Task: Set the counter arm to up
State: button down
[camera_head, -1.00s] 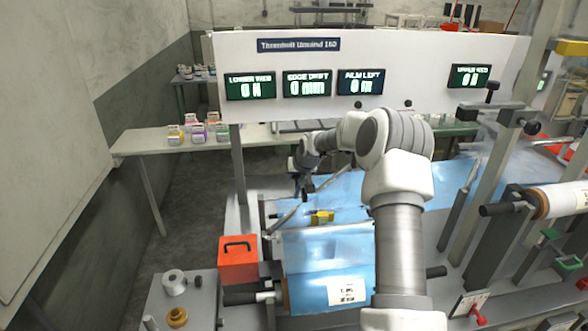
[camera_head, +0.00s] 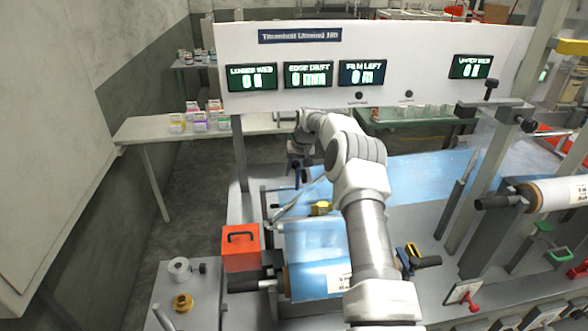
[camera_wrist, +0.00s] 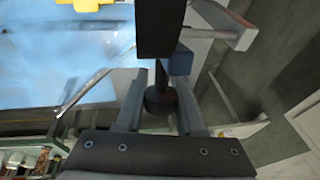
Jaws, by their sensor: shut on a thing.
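My gripper (camera_head: 297,174) is at the far left of the blue film bed, below the white display panel. In the wrist view my gripper (camera_wrist: 160,92) has its two grey fingers on either side of a dark round knob on a thin stem, which I take to be the handle of the counter arm (camera_wrist: 160,102). A small blue block touches or lies close to the bar's right side; I cannot tell which. The counter arm's angle is not clear in the head view.
A thin metal rod (camera_head: 298,199) slants above the blue film (camera_head: 312,238), near a yellow block (camera_head: 320,208). An orange box (camera_head: 240,250) stands at the left front. The display panel (camera_head: 420,55) rises behind. Uprights and a film roll (camera_head: 560,190) stand at the right.

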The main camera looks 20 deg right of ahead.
jog(key=shift+w+f+g+p, duration=0.25)
jog(key=shift+g+p, duration=0.1)
jog(key=shift+g, duration=0.15)
dwell(0.5)
jog(key=c, duration=0.5)
grip_release()
jog(key=b+v, duration=0.1)
jog(key=v, duration=1.6)
jog(key=shift+d+r, duration=0.15)
jog(key=shift+r, duration=0.1)
